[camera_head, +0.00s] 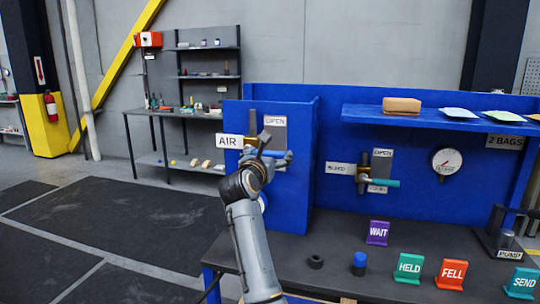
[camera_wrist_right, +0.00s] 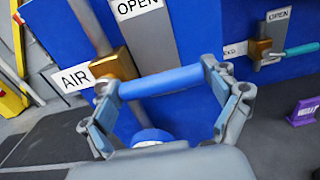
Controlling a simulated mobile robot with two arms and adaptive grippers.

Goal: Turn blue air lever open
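The blue air lever (camera_head: 281,155) sticks out roughly level to the right from its brass valve on the blue panel, beside the AIR label (camera_head: 230,141) and below an OPEN plate (camera_head: 274,122). In the right wrist view the lever (camera_wrist_right: 162,82) runs across the gap between my right gripper's fingertips, its left end near the brass valve body (camera_wrist_right: 115,65). My right gripper (camera_head: 264,150) is at the lever with its fingers spread wide on either side. Whether the fingertips touch the lever is unclear. My left gripper is not in view.
A second valve with a teal lever (camera_head: 385,183) and a gauge (camera_head: 447,161) are on the back panel to the right. The dark bench holds a purple WAIT sign (camera_head: 378,233), other signs, a black ring (camera_head: 315,262) and a blue-topped cylinder (camera_head: 360,263). Open floor lies left.

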